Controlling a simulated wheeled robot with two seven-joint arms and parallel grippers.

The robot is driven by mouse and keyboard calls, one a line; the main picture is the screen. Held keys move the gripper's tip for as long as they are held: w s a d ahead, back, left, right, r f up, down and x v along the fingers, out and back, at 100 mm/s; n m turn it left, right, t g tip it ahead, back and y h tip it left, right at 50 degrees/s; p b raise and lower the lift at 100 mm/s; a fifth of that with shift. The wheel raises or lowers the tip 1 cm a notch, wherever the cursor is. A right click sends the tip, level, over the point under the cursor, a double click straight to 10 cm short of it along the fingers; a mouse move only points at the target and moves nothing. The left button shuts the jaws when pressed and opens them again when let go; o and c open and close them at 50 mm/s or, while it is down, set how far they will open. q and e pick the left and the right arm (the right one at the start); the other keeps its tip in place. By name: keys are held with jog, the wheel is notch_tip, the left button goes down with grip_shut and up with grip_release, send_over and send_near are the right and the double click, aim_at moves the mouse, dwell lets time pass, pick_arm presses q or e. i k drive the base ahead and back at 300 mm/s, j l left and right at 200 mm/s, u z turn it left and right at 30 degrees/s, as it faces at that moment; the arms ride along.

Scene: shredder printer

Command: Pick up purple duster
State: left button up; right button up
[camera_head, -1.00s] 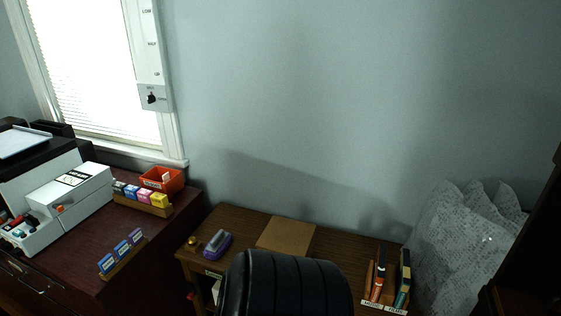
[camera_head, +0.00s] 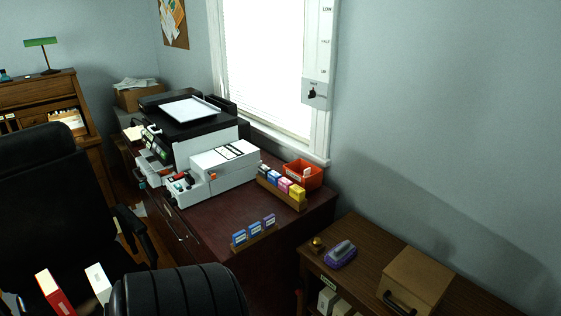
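The purple duster (camera_head: 341,253) lies on the left end of a wooden desk (camera_head: 358,225) at the lower right. It has a purple base with a grey top and nothing touches it from above. A small brass knob-like object (camera_head: 317,244) stands just left of it. Neither of my grippers shows in this view.
A brown box (camera_head: 416,279) with a dark handle sits right of the duster. A dark red cabinet (camera_head: 218,215) carries a printer, a white machine, cartridge racks and an orange bin (camera_head: 303,174). A black chair (camera_head: 45,195) stands left. A black ribbed shape (camera_head: 180,293) fills the bottom.

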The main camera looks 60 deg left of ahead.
aim_at(338, 256)
jog(key=u, duration=0.4)
jog(key=l+u, duration=0.1)
jog(key=u, duration=0.7)
jog(key=l+u, duration=0.15)
jog(key=u, duration=0.65)
